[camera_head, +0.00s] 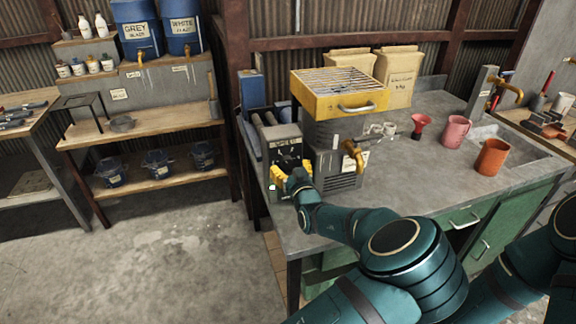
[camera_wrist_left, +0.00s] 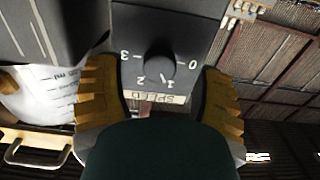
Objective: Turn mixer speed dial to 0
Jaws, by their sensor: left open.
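The mixer's grey control box (camera_head: 284,134) with its SPEED label stands at the left end of the metal counter. In the left wrist view the dark round speed dial (camera_wrist_left: 160,68) sits on the panel (camera_wrist_left: 195,25), with the marks 0, 1, 2 and 3 around it, seen upside down. My left gripper (camera_head: 291,181) is in front of the box. Its yellow fingers (camera_wrist_left: 162,105) are spread, one to each side of the dial, with no contact visible. My right gripper is out of view.
The counter's front middle (camera_head: 420,190) is clear.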

